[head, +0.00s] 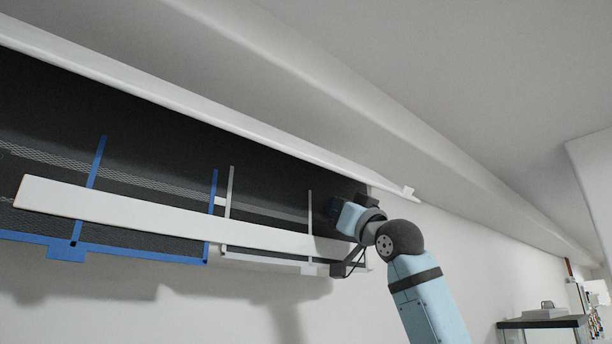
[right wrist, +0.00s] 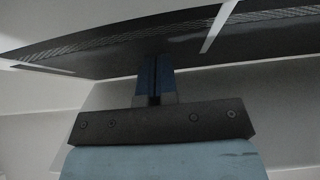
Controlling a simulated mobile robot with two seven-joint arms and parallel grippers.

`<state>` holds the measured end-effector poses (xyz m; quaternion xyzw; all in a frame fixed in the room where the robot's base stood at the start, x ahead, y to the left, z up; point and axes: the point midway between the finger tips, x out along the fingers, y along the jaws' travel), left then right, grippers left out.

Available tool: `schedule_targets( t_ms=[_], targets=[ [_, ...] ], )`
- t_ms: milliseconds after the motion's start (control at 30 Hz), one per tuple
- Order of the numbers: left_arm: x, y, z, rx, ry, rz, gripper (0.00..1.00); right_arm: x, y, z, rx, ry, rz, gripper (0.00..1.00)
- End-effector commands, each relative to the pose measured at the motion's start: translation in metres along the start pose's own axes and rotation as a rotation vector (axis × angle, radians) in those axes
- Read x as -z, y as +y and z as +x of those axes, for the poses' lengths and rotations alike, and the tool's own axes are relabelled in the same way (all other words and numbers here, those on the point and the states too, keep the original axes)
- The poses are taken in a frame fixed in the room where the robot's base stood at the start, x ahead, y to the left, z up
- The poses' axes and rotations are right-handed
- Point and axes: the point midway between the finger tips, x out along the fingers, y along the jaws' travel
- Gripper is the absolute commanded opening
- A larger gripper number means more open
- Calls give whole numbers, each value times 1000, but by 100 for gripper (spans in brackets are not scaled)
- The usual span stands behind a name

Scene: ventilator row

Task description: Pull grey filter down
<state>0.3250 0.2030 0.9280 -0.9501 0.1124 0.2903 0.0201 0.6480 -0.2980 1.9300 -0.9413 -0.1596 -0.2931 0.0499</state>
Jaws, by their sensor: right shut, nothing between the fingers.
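The grey filter (head: 266,263) sits in the underside of the open ventilator unit, with a light grey frame and dark mesh. A long white bar crosses in front of it and hides part of it. My right gripper (head: 335,207) is at the filter's right end, by the unit's end, partly hidden by my own wrist. In the right wrist view its blue fingers (right wrist: 155,66) are together and empty, with the tips close to the dark mesh and a light frame strip (right wrist: 220,24) to their right. I cannot tell if they touch. My left gripper is out of view.
A blue-framed filter (head: 130,251) sits to the left of the grey one. The white bar (head: 150,217) spans both. The unit's white cover (head: 300,100) hangs above. A dark-topped table (head: 545,323) stands far right. Below the unit is bare wall.

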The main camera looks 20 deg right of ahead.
Motion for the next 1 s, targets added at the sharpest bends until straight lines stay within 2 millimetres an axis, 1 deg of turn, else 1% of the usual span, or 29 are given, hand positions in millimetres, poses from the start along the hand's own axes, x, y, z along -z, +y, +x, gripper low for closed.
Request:
schedule_targets(
  t_ms=[33, 500, 667, 1000],
  targets=[
    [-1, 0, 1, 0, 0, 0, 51, -4, 0, -1, 0, -4, 0, 0],
    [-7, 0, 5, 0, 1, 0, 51, -15, 0, -7, -1, -5, 0, 0],
    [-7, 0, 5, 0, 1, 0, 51, -13, 0, -7, -1, -5, 0, 0],
    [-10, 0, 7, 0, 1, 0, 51, -5, 0, -18, 0, -2, 0, 0]
  ],
)
